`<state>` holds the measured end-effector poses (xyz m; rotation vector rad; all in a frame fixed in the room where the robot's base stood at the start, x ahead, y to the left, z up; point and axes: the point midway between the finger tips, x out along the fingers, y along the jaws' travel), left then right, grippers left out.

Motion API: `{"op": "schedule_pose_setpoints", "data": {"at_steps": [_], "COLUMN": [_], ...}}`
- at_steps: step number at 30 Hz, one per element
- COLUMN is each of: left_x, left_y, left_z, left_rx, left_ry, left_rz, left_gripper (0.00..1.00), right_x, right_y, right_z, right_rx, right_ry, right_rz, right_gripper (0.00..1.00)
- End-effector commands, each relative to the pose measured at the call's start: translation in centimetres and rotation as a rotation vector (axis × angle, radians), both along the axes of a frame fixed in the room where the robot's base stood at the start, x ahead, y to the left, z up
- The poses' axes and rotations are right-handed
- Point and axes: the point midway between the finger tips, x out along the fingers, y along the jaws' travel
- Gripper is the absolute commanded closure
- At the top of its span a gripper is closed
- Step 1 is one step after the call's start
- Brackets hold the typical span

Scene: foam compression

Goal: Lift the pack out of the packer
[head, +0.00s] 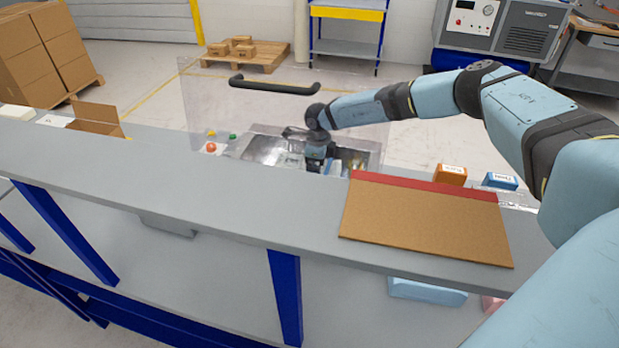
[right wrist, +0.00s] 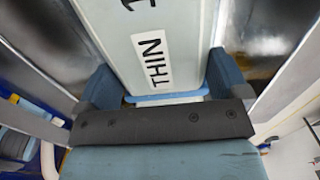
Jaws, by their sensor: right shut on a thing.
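The packer (head: 262,150) is an open metal-lined well in the bench, with a raised clear lid (head: 215,95) that has a black handle (head: 275,86). My right arm reaches in from the right, and its gripper (head: 316,160) is down at the well. In the right wrist view the pack (right wrist: 130,30) is a pale grey-green block with a white label reading "THIN". My right gripper (right wrist: 162,82) is shut on it, one finger on each side. Shiny metal walls show on both sides of the pack. Its lower part is hidden. My left gripper is out of view.
A brown board with a red edge (head: 425,222) lies on the near ledge. An orange box (head: 450,174) and a blue box (head: 500,181) stand behind it. Coloured buttons (head: 211,147) sit left of the well. An open carton (head: 95,120) stands farther left.

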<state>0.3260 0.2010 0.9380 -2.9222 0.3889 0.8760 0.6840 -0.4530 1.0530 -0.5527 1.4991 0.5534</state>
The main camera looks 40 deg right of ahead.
Motion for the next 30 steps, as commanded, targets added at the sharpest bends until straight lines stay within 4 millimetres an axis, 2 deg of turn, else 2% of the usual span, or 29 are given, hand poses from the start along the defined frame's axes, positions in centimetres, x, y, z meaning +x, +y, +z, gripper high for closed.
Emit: {"op": "schedule_pose_setpoints", "data": {"at_steps": [16,30], "left_x": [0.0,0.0], "left_y": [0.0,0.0], "left_z": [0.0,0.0], "left_rx": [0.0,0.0], "left_ry": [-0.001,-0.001], "left_rz": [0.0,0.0], "left_gripper": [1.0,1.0], "right_x": [0.0,0.0], "right_y": [0.0,0.0], "right_z": [2.8,3.2], "right_rx": [-0.001,0.0], "right_ry": [-0.001,-0.001], "right_rz": [-0.001,0.0], "right_gripper": [0.27,0.27]}}
